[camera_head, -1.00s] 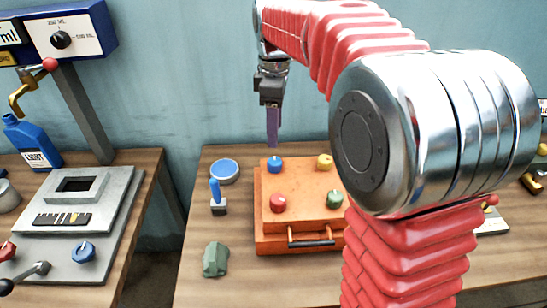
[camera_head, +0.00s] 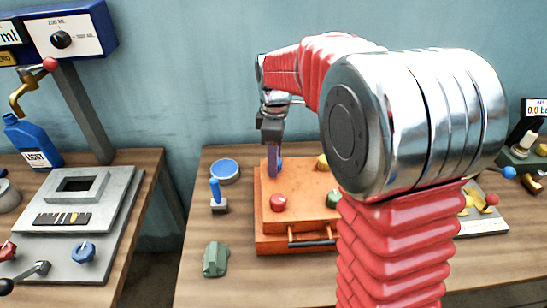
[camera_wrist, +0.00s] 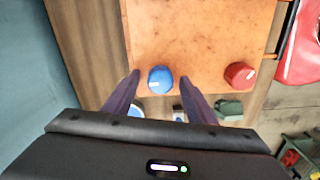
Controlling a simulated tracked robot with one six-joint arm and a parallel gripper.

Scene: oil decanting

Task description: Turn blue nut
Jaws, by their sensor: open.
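The blue nut (camera_wrist: 160,80) is a round knob with a white mark on top, on the orange box (camera_wrist: 200,40). In the wrist view it lies between the fingertips of my open gripper (camera_wrist: 160,75), with a gap on either side. In the head view my gripper (camera_head: 272,176) points down over the box's back left corner. Its fingers hide most of the blue nut there, leaving a sliver (camera_head: 280,163) in sight. How far the fingertips reach down beside the nut is hard to tell.
A red nut (camera_head: 278,203), a yellow nut (camera_head: 322,162) and a green nut (camera_head: 333,198) share the box top (camera_head: 300,220). Left of the box are a round blue-topped tin (camera_head: 224,171), a blue-handled tool (camera_head: 215,190) and a green lump (camera_head: 215,260).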

